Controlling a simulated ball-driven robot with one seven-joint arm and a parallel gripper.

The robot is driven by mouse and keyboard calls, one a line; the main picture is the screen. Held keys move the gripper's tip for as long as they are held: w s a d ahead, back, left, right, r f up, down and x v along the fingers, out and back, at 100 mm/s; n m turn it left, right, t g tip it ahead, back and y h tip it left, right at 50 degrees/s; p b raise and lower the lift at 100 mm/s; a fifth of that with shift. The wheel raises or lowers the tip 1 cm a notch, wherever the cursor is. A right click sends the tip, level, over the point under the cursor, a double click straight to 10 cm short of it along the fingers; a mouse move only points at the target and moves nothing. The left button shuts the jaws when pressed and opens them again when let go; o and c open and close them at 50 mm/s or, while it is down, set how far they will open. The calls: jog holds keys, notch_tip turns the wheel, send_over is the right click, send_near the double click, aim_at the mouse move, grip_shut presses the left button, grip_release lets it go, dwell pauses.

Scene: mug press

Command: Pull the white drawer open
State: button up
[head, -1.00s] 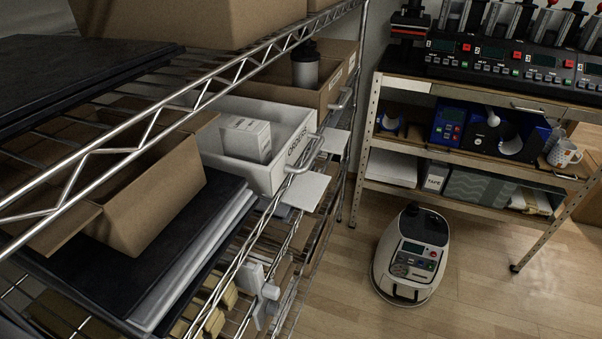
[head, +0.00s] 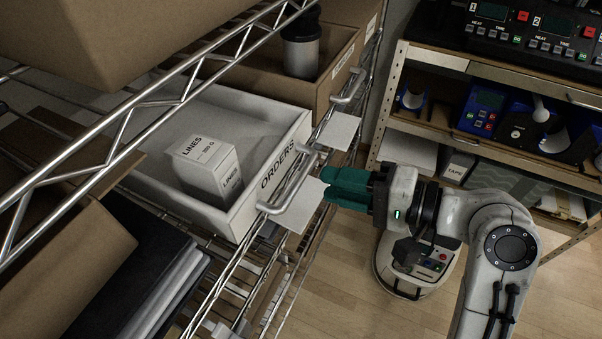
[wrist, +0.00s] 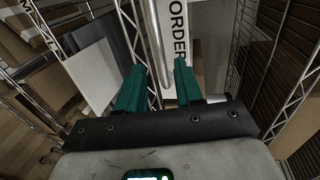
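The white drawer (head: 262,196) sits on the wire rack, its front marked "ORDERS" near the rack's edge. It has a metal bar handle (head: 290,180), and a white box (head: 207,165) marked "LINES" stands inside it. My gripper (head: 326,184) comes from the right with its teal fingers pointing at the handle, just short of it in the head view. In the wrist view the fingers (wrist: 158,78) are spread apart and empty. The handle (wrist: 157,38) runs upright between them, and the drawer front (wrist: 179,35) is behind it. I cannot tell whether the fingers touch the handle.
A brown box (head: 325,70) with its own handle and a dark bottle (head: 300,50) stands beyond the drawer. Pale cards (head: 340,130) stick out from the rack edge. A diagonal rack truss (head: 125,115) crosses in front. A white machine (head: 420,265) stands on the floor under my arm.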

aim_at(300, 175)
jog(key=x, duration=0.7)
jog(key=shift+s, duration=0.1)
jog(key=shift+c, duration=0.2)
grip_shut()
